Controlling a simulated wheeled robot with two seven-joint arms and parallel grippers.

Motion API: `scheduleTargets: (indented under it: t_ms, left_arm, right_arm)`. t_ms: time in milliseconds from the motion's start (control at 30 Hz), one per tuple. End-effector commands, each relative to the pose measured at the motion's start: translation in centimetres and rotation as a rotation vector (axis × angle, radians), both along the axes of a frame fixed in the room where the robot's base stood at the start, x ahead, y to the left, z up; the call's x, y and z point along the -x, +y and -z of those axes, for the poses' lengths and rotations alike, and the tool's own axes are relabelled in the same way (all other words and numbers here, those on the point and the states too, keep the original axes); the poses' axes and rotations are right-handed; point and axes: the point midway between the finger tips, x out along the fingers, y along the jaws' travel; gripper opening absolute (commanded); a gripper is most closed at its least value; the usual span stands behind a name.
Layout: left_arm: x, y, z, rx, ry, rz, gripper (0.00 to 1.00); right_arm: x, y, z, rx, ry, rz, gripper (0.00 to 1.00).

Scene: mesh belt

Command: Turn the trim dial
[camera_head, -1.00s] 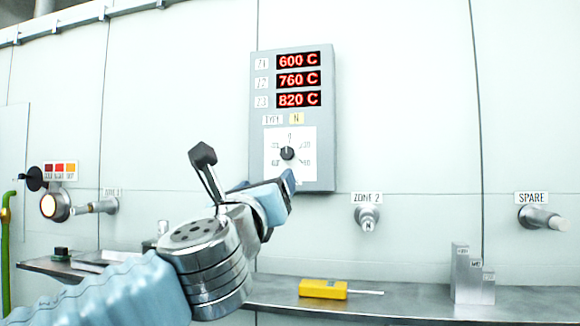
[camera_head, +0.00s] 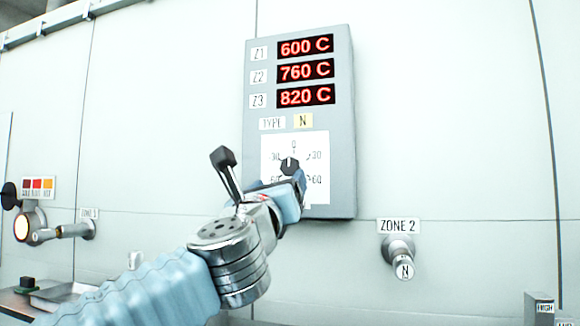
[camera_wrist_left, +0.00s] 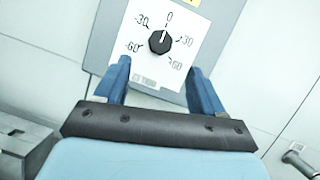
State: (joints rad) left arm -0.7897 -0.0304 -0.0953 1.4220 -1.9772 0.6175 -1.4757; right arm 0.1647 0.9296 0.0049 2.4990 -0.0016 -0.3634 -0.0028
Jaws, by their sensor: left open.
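The trim dial is a black knob (camera_head: 291,166) on a white scale plate (camera_head: 318,146) low on a grey panel box. In the left wrist view the knob (camera_wrist_left: 160,41) shows whole, with its white pointer near the 0 mark, between the -30 and 30 marks. My left gripper (camera_head: 302,186) is just below and in front of the dial in the head view, covering part of the lower scale. In the left wrist view its two blue fingers (camera_wrist_left: 160,82) are apart, with nothing between them, and the knob lies beyond their tips. My right gripper is not in view.
The panel box (camera_head: 343,120) shows red readouts of 600 C, 760 C and 820 C above the dial. A ZONE 2 fitting (camera_head: 399,250) sticks out at the right, and a lamp with a fitting (camera_head: 35,227) at the left. The wall between is bare.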

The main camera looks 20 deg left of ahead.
Motion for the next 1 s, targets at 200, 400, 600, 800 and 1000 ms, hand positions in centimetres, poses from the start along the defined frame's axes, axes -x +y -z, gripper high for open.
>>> scheduleTargets:
  t_ms: [200,400,600,800,1000]
  left_arm:
    - [-4.9,0.3,-2.4,-0.001,0.002,-0.003,0.69]
    - [-7.9,0.4,-3.4,-0.001,0.002,-0.002,0.69]
    - [-9.0,0.5,-3.6,-0.001,0.001,-0.001,0.69]
    - [-9.0,0.5,-3.6,0.0,0.0,0.0,0.69]
    - [-9.0,0.5,-3.6,0.0,0.0,0.0,0.45]
  right_arm:
    - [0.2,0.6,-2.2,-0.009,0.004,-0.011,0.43]
    - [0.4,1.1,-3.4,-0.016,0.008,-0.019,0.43]
    - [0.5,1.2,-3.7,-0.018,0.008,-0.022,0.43]
    - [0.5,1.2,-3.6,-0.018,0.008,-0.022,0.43]
    - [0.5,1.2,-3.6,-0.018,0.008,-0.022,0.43]
